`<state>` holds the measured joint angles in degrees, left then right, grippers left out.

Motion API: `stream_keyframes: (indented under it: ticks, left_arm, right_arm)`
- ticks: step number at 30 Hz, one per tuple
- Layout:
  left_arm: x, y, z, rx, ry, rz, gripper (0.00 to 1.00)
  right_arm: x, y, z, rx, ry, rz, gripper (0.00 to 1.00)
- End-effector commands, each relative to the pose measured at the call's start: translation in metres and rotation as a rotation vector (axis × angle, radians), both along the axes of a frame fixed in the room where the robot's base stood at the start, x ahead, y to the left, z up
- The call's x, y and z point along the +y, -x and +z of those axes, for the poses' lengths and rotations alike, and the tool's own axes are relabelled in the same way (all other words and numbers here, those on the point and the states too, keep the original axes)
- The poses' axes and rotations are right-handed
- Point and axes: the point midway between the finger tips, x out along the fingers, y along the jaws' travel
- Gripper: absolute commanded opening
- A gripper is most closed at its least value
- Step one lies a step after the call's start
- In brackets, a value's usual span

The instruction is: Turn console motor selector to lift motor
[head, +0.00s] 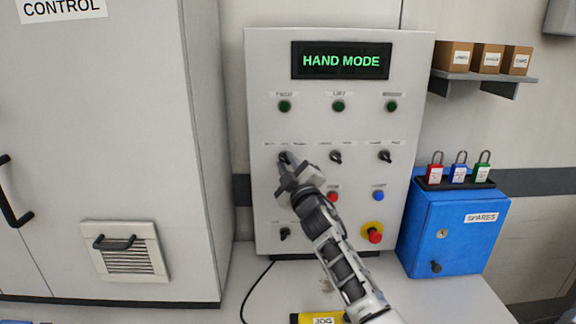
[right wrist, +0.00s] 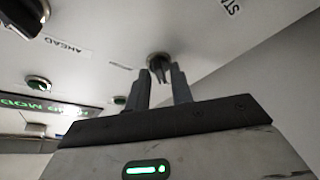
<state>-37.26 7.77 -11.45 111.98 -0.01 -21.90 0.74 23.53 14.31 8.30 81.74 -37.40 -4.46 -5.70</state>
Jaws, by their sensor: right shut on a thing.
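The grey console (head: 345,225) stands upright against the wall, its display (head: 341,61) reading HAND MODE. The motor selector is the black knob at the left of the upper selector row, partly behind my fingers in the head view. My right gripper (head: 287,168) reaches it from below right. In the right wrist view my right gripper's two fingers (right wrist: 161,88) stand on either side of the knob (right wrist: 158,64), shut on it. Which of its position labels the knob points to cannot be read. My left gripper is not in view.
Two more selectors (head: 336,156) (head: 385,156) sit to the right, with a red emergency button (head: 374,235) lower down. A blue SPARES box (head: 450,240) with padlocks stands right of the console. A tall grey cabinet (head: 120,160) stands left. A yellow JOG unit (head: 303,319) lies in front.

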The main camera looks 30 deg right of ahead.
Motion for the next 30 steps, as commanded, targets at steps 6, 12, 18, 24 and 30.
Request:
stream_keyframes:
  ticks: [6, 12, 18, 24, 30]
  left_arm:
    - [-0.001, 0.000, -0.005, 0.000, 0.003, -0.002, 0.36]
    - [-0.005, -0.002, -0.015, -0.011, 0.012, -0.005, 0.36]
    - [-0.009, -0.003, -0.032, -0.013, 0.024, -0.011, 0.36]
    - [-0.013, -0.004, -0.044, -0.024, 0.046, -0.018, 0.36]
    - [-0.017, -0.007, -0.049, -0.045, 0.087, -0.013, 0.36]
  right_arm:
    - [0.000, 0.000, 0.000, -0.016, -0.020, 0.000, 0.00]
    - [0.001, -0.001, -0.004, -0.064, -0.097, 0.000, 0.00]
    - [0.002, -0.001, -0.006, -0.148, -0.231, 0.001, 0.00]
    - [0.003, -0.002, -0.006, -0.244, -0.388, 0.002, 0.00]
    - [0.004, -0.002, -0.004, -0.332, -0.530, 0.002, 0.00]
